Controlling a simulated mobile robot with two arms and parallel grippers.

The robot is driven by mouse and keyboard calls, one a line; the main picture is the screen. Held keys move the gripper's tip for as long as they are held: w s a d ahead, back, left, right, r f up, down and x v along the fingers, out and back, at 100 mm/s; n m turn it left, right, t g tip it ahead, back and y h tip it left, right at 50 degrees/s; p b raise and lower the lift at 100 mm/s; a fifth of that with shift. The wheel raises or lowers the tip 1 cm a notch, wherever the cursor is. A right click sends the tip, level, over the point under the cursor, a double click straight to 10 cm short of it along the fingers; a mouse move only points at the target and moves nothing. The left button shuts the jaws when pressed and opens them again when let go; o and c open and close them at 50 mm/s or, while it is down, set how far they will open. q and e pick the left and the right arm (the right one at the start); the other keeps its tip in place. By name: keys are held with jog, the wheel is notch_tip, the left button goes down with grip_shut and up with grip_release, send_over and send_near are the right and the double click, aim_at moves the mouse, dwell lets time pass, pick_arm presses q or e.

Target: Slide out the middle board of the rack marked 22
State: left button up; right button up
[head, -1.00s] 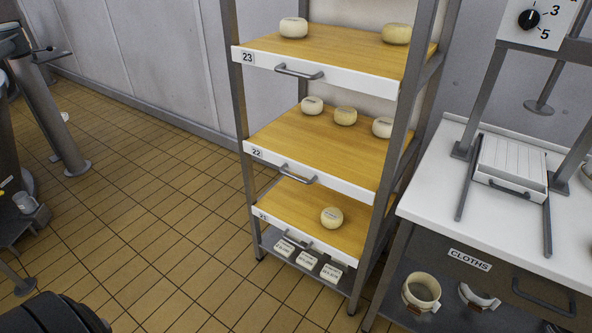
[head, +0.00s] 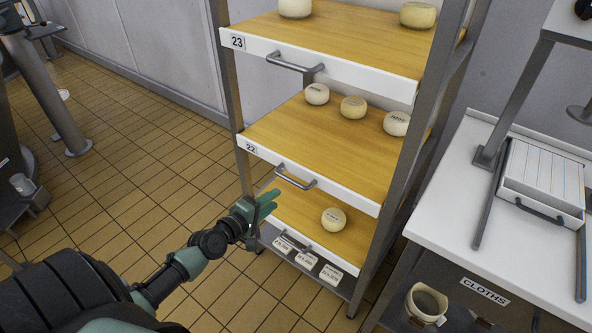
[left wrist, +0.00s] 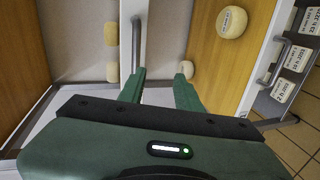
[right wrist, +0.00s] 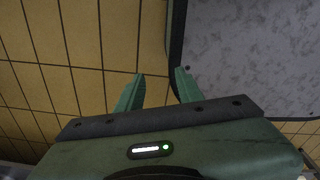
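The rack's middle board, marked 22 (head: 305,140), is wooden with a white front edge and carries three round cheeses. Its grey bar handle (head: 296,177) is at the middle of the front edge; the handle also shows upright in the left wrist view (left wrist: 137,45). The board looks level with the rack's front. My left gripper (head: 268,202) is open and empty, in front of the rack, a little below and left of that handle, apart from it in the head view. In the left wrist view its fingertips (left wrist: 161,78) are spread. My right gripper (right wrist: 160,77) is open and empty over the floor.
Above is board 23 (head: 350,38) with two cheeses; below, the lowest board (head: 291,212) holds a cheese. Labelled blocks (head: 306,260) lie on the bottom shelf. A white counter (head: 450,190) stands close on the right. The tiled floor (head: 150,150) left of the rack is clear.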

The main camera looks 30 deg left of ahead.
aim_at(290, 180)
pick_arm(q)
jog(key=shift+n+t, duration=0.3)
jog(key=shift+n, duration=0.1)
jog(key=w+r, duration=0.2)
jog(key=r, duration=0.1)
jog(key=shift+w+d+r, duration=0.15)
jog(key=shift+w, duration=0.1)
jog(key=shift+b+x, duration=0.3)
jog(key=shift+x, duration=2.9)
pick_arm(e)
jog(key=shift+s+f, duration=0.3)
jog(key=shift+f, duration=0.05)
pick_arm(q)
jog(key=shift+s, duration=0.1)
grip_shut()
